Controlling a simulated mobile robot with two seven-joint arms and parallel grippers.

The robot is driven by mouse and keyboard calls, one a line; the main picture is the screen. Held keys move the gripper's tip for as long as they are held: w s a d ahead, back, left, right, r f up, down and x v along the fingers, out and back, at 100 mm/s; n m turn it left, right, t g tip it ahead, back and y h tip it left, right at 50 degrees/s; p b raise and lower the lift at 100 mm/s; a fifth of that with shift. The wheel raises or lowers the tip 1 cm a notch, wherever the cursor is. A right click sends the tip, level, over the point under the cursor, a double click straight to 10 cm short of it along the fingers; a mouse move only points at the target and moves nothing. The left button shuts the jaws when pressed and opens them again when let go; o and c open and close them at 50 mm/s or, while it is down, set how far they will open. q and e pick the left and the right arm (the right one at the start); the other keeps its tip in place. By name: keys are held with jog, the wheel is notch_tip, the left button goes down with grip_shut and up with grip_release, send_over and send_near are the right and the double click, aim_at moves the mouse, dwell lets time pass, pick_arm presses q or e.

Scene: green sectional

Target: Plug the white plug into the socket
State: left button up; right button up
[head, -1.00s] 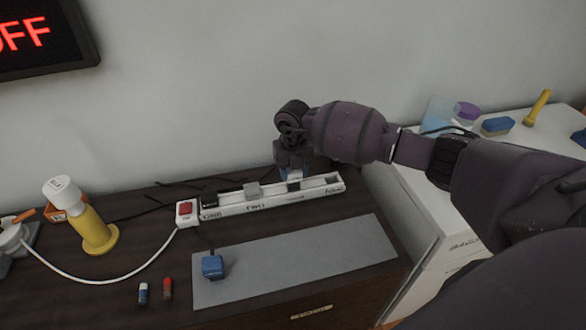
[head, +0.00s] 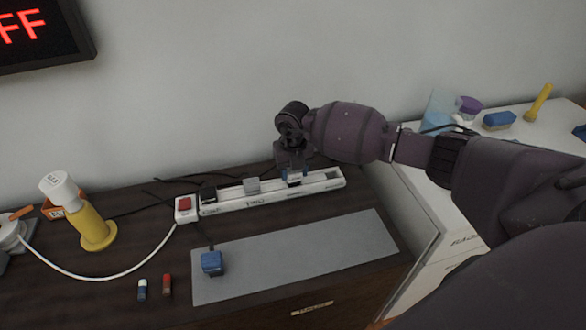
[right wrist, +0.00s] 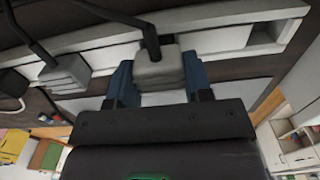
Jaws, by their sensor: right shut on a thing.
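The white plug (head: 295,180) is between the blue fingers of my right gripper (head: 292,172), over the right part of the white power strip (head: 322,184). The right wrist view shows the gripper (right wrist: 158,90) shut on the pale plug (right wrist: 158,68), with a black cable leaving it. The plug's prongs are hidden, so I cannot tell whether it is fully in the socket. Another pale grey plug (head: 252,186) and a black plug (head: 208,195) sit in the strip further left. My left gripper is out of view.
A blue plug (head: 212,262) lies on the grey mat (head: 290,262) in front of the strip. A red switch (head: 184,203) is at the strip's left end. A yellow-and-white lamp-like object (head: 90,225) stands left. A screen (head: 35,35) on the wall shows "FF".

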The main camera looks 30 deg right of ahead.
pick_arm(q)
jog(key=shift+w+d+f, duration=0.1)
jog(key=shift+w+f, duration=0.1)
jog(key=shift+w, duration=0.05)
pick_arm(e)
jog(key=shift+f, duration=0.75)
jog(key=o, duration=1)
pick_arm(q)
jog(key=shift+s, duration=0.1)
pick_arm(e)
jog(key=shift+o, duration=0.3)
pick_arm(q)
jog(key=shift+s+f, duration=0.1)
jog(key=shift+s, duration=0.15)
pick_arm(e)
notch_tip(320, 180, up, 4)
jog(key=shift+w+r, duration=0.1)
jog(key=shift+r, duration=0.1)
notch_tip(320, 180, up, 5)
jog(key=shift+r+p, duration=0.1)
jog(key=shift+p, duration=0.45)
jog(key=shift+r, duration=0.6)
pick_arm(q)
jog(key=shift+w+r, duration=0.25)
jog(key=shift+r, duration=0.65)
